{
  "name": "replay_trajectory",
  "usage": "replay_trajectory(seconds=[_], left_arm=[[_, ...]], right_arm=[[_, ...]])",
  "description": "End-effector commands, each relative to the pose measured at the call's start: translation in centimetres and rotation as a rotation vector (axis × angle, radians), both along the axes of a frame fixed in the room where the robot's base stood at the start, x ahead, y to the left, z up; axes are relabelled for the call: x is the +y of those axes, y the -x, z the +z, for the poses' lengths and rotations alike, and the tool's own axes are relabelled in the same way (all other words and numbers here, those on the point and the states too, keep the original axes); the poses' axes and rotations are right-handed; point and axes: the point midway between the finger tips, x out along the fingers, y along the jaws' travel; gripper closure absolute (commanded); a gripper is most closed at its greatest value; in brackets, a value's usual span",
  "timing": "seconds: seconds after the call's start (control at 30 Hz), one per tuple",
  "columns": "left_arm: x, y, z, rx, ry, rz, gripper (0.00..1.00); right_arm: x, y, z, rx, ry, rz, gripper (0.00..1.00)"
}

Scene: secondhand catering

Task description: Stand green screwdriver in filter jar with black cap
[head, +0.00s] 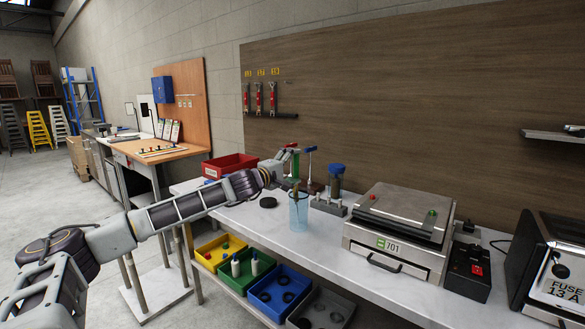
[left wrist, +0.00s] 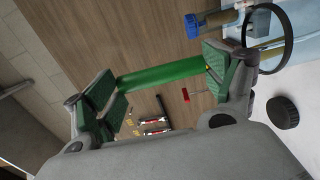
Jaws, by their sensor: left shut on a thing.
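The green screwdriver (left wrist: 160,74) has its green handle between the two finger pads of my left gripper (left wrist: 165,84), which is shut on it. In the head view my left gripper (head: 284,164) holds the screwdriver (head: 296,164) above the bench, near the mouth of a clear blue jar (head: 299,214). The jar, with a dark rim, also shows at the upper right of the left wrist view (left wrist: 262,22). Something brownish shows at its mouth; I cannot tell what. A round black cap (head: 268,202) lies flat on the bench left of the jar, also in the wrist view (left wrist: 283,112). My right gripper is not in view.
A grey rack (head: 328,206) and a blue-topped jar (head: 336,178) stand just behind the jar. A press-like machine (head: 400,230) is to the right, a red bin (head: 231,166) to the left. Coloured bins (head: 280,290) sit on the lower shelf. Bench around the cap is clear.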

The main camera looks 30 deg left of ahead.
Motion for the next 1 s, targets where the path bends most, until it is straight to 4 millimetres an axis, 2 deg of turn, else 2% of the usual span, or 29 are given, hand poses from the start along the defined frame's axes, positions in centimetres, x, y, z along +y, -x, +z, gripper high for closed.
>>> replay_trajectory(seconds=[0.27,0.3,0.4,1.0], left_arm=[[-0.01,0.00,0.03,0.000,0.000,0.000,0.40],[-0.01,0.00,0.03,0.000,0.000,0.000,0.12],[-0.01,0.00,0.03,0.000,0.000,0.000,0.00],[0.01,-0.01,0.44,-0.002,0.001,0.000,0.00]], right_arm=[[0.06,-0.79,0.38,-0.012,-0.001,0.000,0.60],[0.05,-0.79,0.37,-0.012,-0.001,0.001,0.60],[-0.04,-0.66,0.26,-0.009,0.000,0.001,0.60],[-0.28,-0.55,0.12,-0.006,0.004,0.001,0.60]])
